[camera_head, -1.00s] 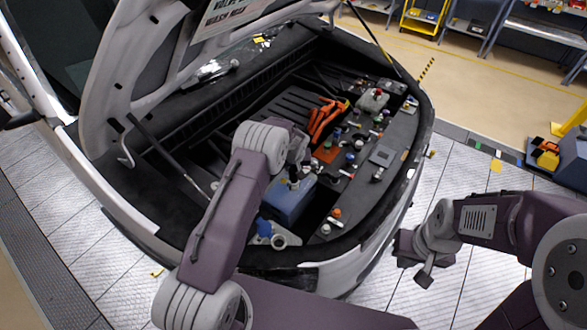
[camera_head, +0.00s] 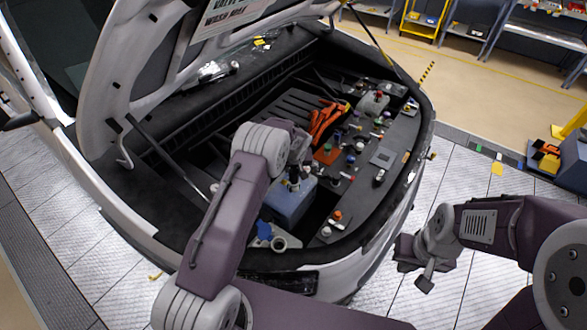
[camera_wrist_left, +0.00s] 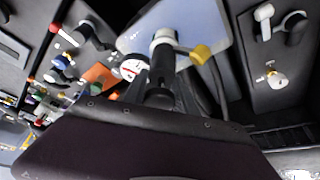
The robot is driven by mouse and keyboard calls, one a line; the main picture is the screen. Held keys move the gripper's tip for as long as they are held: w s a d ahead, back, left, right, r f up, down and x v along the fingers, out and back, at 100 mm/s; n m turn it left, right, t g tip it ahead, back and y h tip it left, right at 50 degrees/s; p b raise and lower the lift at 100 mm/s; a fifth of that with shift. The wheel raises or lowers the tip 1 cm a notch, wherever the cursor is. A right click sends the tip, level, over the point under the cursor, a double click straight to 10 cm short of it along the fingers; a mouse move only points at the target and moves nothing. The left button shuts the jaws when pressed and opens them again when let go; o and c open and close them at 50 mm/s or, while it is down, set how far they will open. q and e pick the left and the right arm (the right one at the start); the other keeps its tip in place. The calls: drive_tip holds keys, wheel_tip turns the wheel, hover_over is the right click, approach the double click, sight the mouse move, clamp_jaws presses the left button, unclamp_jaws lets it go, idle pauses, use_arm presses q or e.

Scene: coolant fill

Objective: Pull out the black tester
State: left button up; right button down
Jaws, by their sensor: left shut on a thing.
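The black tester (camera_wrist_left: 160,82) is a dark cylinder standing at a white ring (camera_wrist_left: 163,39) on a blue-grey box in the left wrist view. My left gripper (camera_wrist_left: 160,95) is shut on it; the fingers are dark and partly hard to tell from the tester. In the head view my left gripper (camera_head: 295,176) is just above the blue-grey box (camera_head: 288,206), in the open front compartment of the car. Whether the tester's lower end is inside the ring is unclear. My right gripper (camera_head: 415,265) hangs outside the car at the right; its jaw opening is unclear.
A yellow cap (camera_wrist_left: 201,52) is beside the ring. Orange cables (camera_head: 326,118) and several small caps and fittings lie behind and to the right of the box. The raised hood (camera_head: 130,90) is at the left.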

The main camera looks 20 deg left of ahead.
use_arm(q)
drive_tip(key=shift+r, duration=0.15)
drive_tip(key=shift+r+p, duration=1.3)
drive_tip(key=shift+r, duration=1.05)
